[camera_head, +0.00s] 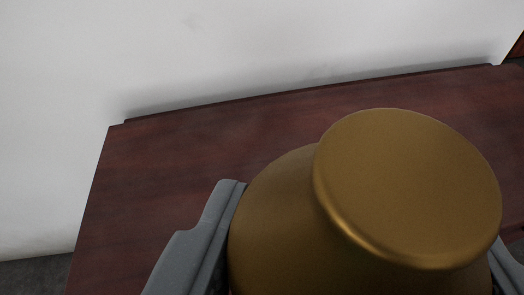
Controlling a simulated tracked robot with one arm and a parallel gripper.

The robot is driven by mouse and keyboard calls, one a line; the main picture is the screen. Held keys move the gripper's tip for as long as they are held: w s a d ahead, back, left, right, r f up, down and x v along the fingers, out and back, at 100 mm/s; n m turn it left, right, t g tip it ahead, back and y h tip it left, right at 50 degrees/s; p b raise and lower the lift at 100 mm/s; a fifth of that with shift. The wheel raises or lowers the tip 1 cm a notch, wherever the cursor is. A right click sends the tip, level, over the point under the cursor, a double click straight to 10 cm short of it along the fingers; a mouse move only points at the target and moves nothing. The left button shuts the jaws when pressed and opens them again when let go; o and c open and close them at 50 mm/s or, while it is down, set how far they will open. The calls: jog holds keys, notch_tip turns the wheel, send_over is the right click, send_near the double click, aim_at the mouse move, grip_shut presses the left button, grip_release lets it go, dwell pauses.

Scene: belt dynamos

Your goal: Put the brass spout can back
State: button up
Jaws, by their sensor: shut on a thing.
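The brass spout can (405,190) fills the lower right of the head camera view, close to the camera. I see its smooth rounded top and shoulder; no spout shows, and its lower part is out of frame. My gripper (365,255) is shut on the can, with one grey finger at its left side and part of the other at the right edge. The can hides the fingertips. I cannot tell whether the can touches the surface behind it.
A dark red-brown wooden top (190,170) lies behind the can, with bare room at the left. Its back edge runs along a white wall (240,45). Grey floor (35,275) shows at the lower left. A dark reddish thing (517,47) is cut off at the top right.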

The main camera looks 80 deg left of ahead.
jog(key=shift+a+f, duration=0.15)
jog(key=shift+a, duration=0.25)
jog(key=w+a+f+b, duration=0.1)
jog(key=w+a+b, duration=0.1)
jog(key=w+a, duration=0.1)
jog(key=w+a+f+b, duration=0.1)
jog(key=w+a+f, duration=0.1)
jog(key=w+a, duration=0.2)
jog(key=w+a+f+b, duration=0.2)
jog(key=w+a, duration=0.1)
jog(key=shift+w+a+b, duration=0.35)
jog(key=shift+a, duration=0.05)
jog(key=o, duration=1.3)
